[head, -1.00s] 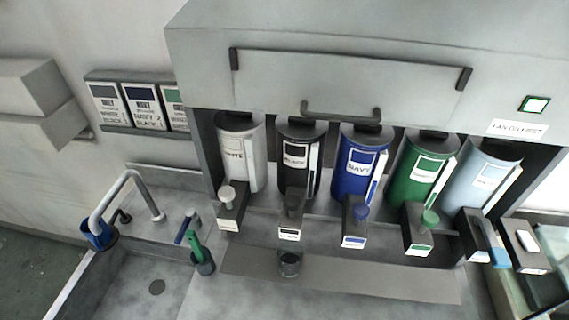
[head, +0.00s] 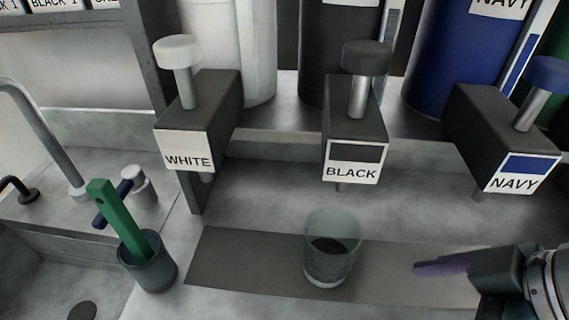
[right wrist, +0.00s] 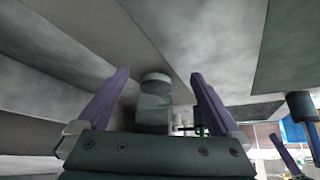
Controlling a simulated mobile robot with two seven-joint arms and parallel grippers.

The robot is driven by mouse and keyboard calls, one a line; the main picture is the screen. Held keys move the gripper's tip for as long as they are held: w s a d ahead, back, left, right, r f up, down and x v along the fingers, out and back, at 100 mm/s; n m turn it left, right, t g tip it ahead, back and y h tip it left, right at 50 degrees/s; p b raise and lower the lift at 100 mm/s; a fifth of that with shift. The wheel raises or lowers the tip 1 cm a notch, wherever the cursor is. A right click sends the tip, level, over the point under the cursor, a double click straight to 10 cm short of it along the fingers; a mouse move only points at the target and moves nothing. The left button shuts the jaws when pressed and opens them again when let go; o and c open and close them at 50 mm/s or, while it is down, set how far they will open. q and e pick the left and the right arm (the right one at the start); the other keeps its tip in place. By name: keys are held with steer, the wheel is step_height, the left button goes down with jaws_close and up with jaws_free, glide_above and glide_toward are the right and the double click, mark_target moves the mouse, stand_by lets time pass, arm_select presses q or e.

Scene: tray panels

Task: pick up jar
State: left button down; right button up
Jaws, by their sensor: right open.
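The jar (head: 332,250) is a small clear glass with dark contents in its bottom. It stands upright on the dark grey strip below the black dispenser's spout. My right gripper (head: 418,268) comes in low from the right, with purple fingers pointing at the jar and a gap left between them and it. In the right wrist view the jar (right wrist: 154,98) appears between the two spread fingers of my right gripper (right wrist: 159,75), which hold nothing. My left gripper is not in view.
Dispensers labelled white (head: 188,152), black (head: 352,160) and navy (head: 520,172) overhang the strip (head: 235,262) behind the jar. A dark cup (head: 150,268) with a green-handled tool stands at the left, near a sink and tap. The strip between gripper and jar is clear.

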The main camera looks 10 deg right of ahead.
mark_target(357, 251)
steer(key=shift+w+f, duration=0.3)
steer(key=shift+w, duration=0.05)
steer(key=w+a, duration=0.6)
steer(key=shift+w+r, duration=0.1)
steer(key=shift+w, duration=0.15)
steer(key=shift+w+a, duration=0.8)
steer(key=shift+w, duration=0.2)
steer(key=shift+b+x, duration=0.6)
steer(key=shift+x, duration=0.95)
steer(key=shift+r, duration=0.1)
jaws_close()
